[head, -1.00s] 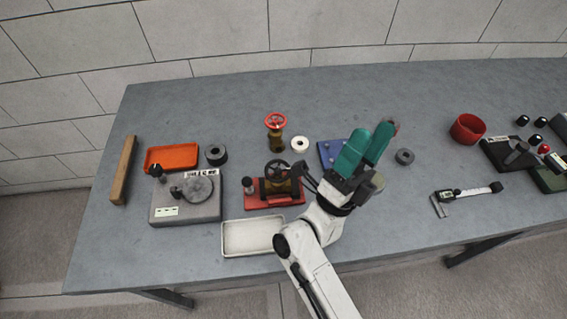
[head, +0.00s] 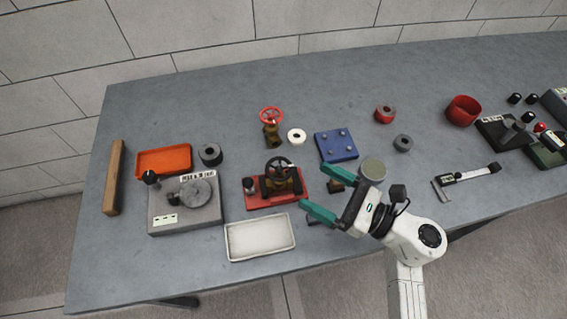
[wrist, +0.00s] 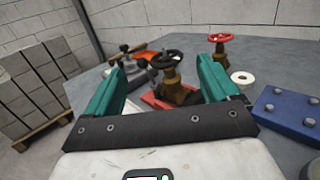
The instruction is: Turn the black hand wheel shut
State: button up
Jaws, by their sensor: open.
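The black hand wheel (head: 278,164) sits on top of a brass valve body (head: 283,182) on a red base plate (head: 262,202), left of centre on the bench. In the wrist view the black hand wheel (wrist: 168,57) shows between my two fingers, beyond their tips. My gripper (head: 312,188) is open and empty, with teal fingers spread and pointing left toward the valve. It is to the right of the valve and does not visibly touch the wheel.
A white tray (head: 260,237) lies in front of the valve. A red-wheeled valve (head: 271,118) and a white ring (head: 296,136) stand behind it. A blue block (head: 336,145) is at the back right, and a grey gauge block (head: 185,215) is to the left.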

aim_at(280, 168)
jog(key=shift+n+h, duration=0.3)
jog(key=shift+h, duration=0.2)
jog(key=x, duration=0.3)
jog(key=f+p+x, duration=0.1)
jog(key=x, duration=0.3)
jog(key=p+x, duration=0.1)
jog(key=x, duration=0.2)
jog(key=shift+w+a+f, duration=0.15)
jog(key=shift+w+f, duration=0.1)
jog(key=shift+f, duration=0.15)
jog(key=c, duration=1.1)
